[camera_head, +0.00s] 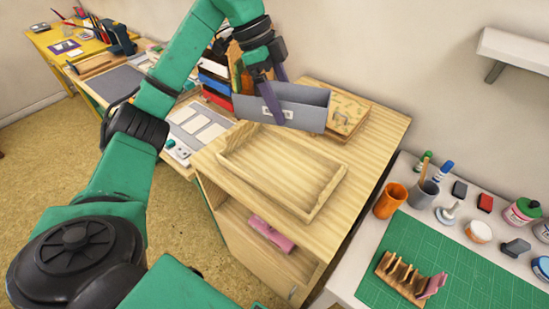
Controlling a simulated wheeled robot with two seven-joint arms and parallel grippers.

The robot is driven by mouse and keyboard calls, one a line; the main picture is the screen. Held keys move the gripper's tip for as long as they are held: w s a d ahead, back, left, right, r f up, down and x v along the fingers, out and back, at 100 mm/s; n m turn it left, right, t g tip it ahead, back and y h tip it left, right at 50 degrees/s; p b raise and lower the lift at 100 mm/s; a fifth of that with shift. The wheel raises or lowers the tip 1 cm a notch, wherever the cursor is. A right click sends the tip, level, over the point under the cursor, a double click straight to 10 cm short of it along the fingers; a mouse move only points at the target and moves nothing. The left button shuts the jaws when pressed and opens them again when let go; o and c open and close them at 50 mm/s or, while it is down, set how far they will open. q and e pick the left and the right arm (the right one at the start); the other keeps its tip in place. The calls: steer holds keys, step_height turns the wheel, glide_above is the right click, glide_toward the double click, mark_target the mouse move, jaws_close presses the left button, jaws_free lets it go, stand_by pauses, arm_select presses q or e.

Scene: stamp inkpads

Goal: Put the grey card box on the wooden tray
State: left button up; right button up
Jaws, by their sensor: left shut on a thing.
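The grey card box (304,105) is an open-topped box with a label plate on its front. My left gripper (272,98) reaches down from above with its fingers at the box's front wall and is shut on it. The box is just behind the wooden tray (322,206); I cannot tell whether its bottom touches the cabinet top. The tray is pale wood with low walls, lies on the cabinet top and is empty. My right gripper is not in view.
A wooden box with a patterned top (346,113) stands right of the grey box on the cabinet (372,150). Colored boxes (214,82) stand behind on the left. A white table with a green cutting mat (455,268), an orange cup (389,201) and inkpads is at the right.

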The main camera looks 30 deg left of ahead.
arm_select(q)
step_height(320, 180, down, 17)
steer(key=shift+d+r+p, duration=0.15)
steer(key=shift+r+p, duration=0.05)
steer(key=shift+p, duration=0.2)
steer(key=shift+f, duration=0.1)
steer(key=o, duration=1.2)
steer(key=shift+f, duration=0.1)
steer(key=shift+c, duration=0.2)
steer(key=shift+r, duration=0.2)
steer(key=shift+a+r, duration=0.2)
steer(key=shift+r, duration=0.05)
steer(key=b+v, duration=0.1)
steer(key=v, duration=1)
steer(key=shift+r, duration=0.2)
